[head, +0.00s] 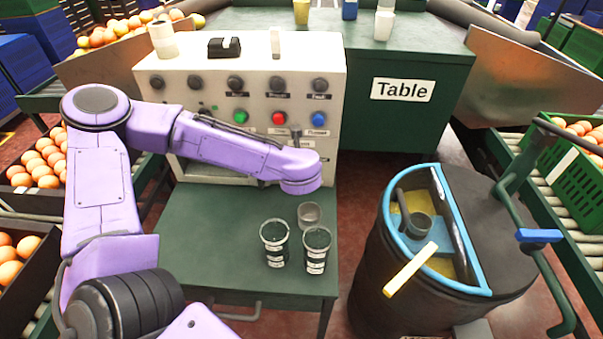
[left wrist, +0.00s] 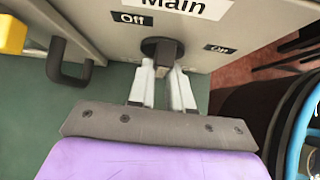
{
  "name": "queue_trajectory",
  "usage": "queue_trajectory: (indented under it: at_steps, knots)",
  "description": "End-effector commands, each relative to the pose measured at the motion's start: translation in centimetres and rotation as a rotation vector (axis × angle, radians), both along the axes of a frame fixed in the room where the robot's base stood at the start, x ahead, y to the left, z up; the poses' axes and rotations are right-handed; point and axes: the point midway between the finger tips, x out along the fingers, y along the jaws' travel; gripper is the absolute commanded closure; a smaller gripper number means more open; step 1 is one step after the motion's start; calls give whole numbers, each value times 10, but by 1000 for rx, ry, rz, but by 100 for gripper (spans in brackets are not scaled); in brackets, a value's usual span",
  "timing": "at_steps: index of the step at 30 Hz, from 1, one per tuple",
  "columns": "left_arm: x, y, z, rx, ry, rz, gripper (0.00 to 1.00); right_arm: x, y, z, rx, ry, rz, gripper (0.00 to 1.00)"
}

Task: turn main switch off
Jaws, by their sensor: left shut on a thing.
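The main switch (left wrist: 160,47) is a dark round knob on a pale panel in the left wrist view, between an "Off" label (left wrist: 132,19) on the left and an "On" label (left wrist: 219,48) on the right. My left gripper (left wrist: 164,72) is shut on the knob's grip, one pale finger on each side. The grip points roughly between the two labels; its exact setting is hard to tell. In the head view my lilac left arm reaches across the front of the white control box (head: 250,75), and its wrist hides the switch. My right gripper is not in view.
Small knobs and green, red (head: 279,118) and blue buttons sit on the box front near my arm. A dark barrel (head: 385,280) stands at the right. A black handle (left wrist: 70,75) is left of the switch.

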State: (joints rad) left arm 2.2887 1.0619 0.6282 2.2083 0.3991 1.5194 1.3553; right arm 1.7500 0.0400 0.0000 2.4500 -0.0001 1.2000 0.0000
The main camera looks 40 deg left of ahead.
Motion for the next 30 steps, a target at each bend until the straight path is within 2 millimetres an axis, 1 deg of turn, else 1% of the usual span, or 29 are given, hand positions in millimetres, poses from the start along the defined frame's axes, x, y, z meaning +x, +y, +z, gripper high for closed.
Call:
queue_trajectory:
  at_steps: [8,21,22,24,30]
  knots:
    - [-1,1,-1,-56,-33,-1,100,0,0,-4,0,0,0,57]
    - [-1,1,0,-63,-37,-1,100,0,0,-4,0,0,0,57]
    - [-1,1,0,-63,-38,0,74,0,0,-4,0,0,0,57]
    - [-1,1,0,-63,-37,-1,55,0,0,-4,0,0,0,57]
    - [-1,1,0,-62,-37,0,55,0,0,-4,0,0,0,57]
